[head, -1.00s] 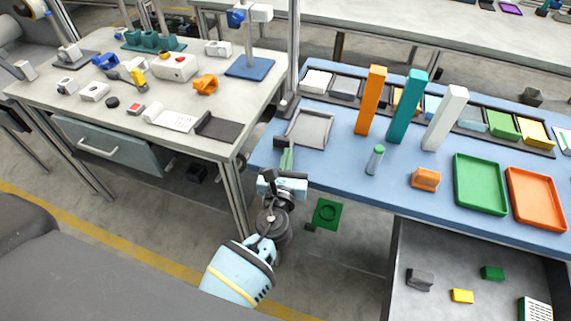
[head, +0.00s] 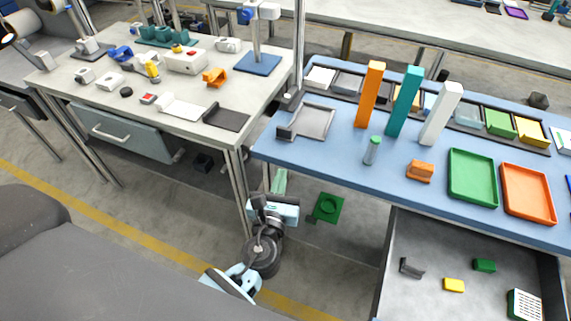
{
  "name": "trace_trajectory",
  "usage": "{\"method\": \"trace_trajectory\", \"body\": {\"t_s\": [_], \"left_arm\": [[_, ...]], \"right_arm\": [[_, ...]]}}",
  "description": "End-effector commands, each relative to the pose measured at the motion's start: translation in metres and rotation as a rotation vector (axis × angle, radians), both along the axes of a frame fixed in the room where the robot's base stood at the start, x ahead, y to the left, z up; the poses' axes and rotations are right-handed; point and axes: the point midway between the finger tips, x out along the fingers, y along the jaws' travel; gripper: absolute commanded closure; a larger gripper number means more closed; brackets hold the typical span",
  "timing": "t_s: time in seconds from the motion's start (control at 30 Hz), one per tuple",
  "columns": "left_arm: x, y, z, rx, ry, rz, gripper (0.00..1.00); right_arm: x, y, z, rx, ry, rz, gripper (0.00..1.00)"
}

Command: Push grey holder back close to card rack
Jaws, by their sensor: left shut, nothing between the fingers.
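A flat grey tray-like piece (head: 316,122) lies on the left part of the blue table. A small dark grey bracket (head: 286,132) sits at its front left corner; I cannot tell whether the two are joined, or which is the holder. The dark card rack (head: 346,86), with several compartments of coloured cards, runs along the back of the table, a short gap behind the tray. My left gripper (head: 280,177) is shut and empty, with pale green fingers. It is at the near edge of the table, apart from the tray. My right gripper is not in view.
Tall orange (head: 370,95), teal (head: 404,102) and white (head: 441,114) blocks stand right of the tray. A green-capped vial (head: 372,152) and an orange block (head: 420,171) are nearer. An open drawer (head: 430,245) juts out below. The front left tabletop is clear.

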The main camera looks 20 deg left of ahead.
Motion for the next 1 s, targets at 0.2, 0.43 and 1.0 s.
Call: {"method": "trace_trajectory", "body": {"t_s": [0.2, 0.43, 1.0], "left_arm": [[-0.026, -0.005, -0.001, -0.001, 0.001, -0.001, 1.00], [-0.031, -0.006, 0.000, -0.001, 0.000, -0.001, 1.00], [-0.194, 0.025, -0.154, -1.414, 0.309, 0.333, 1.00]], "right_arm": [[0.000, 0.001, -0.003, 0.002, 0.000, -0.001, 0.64], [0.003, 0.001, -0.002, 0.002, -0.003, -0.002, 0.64], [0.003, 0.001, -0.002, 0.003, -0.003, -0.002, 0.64]]}}
